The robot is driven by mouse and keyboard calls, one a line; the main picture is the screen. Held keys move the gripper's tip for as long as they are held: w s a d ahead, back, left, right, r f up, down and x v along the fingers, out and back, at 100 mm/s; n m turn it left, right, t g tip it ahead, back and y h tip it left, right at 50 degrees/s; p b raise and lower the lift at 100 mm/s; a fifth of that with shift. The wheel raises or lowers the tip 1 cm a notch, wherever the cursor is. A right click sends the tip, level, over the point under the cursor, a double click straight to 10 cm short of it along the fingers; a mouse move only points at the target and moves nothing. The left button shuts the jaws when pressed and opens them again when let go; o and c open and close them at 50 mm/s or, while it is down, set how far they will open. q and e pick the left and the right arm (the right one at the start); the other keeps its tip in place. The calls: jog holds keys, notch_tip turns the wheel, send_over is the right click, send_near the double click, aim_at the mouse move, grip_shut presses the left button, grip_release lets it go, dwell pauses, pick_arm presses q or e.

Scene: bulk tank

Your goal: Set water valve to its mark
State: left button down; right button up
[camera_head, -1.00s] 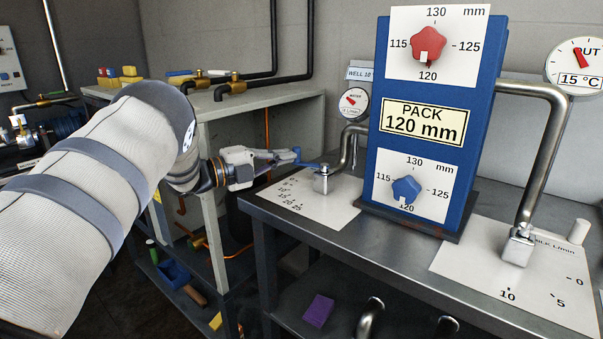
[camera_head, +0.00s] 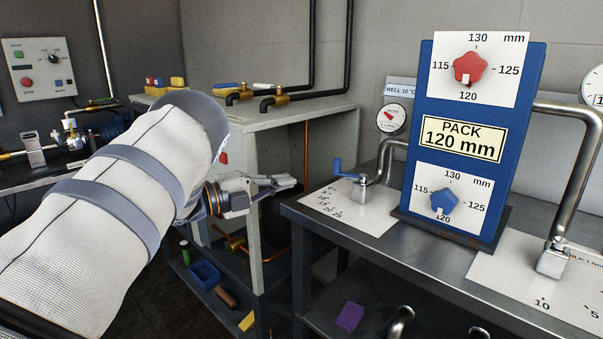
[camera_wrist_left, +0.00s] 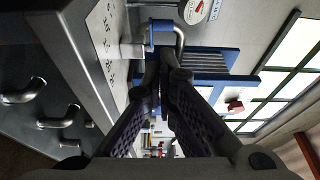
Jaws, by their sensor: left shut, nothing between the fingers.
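The water valve has a blue lever handle (camera_head: 346,172) on a silver valve body (camera_head: 363,192). It stands on a white scale plate (camera_head: 335,212) with numbers, at the left end of the grey metal bench. The lever points left in the head view. My left gripper (camera_head: 291,183) is shut and empty, left of the lever, with a visible gap between them. In the left wrist view the blue handle (camera_wrist_left: 161,27) shows beyond my shut left fingers (camera_wrist_left: 164,72). I cannot make out the mark on the plate. My right gripper is out of view.
A blue panel (camera_head: 425,125) with red and blue knobs stands right of the valve. A round gauge (camera_head: 391,118) is on the wall behind. A light cabinet (camera_head: 275,125) stands behind my left gripper. Another plate and valve (camera_head: 550,260) are at the right.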

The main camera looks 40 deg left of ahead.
pick_arm(q)
jog(key=s+d+y, duration=0.2)
jog(key=d, duration=0.3)
jog(key=shift+n, duration=0.4)
jog(key=x, duration=1)
jog(key=shift+r+b, duration=0.3)
jog(key=w+a, duration=0.2)
jog(key=w, duration=0.1)
jog(key=shift+b, duration=0.3)
jog(key=shift+w+r, duration=0.15)
jog(key=shift+r, duration=0.05)
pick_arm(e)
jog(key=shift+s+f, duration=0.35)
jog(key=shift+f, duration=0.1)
pick_arm(q)
jog(key=shift+a, duration=0.1)
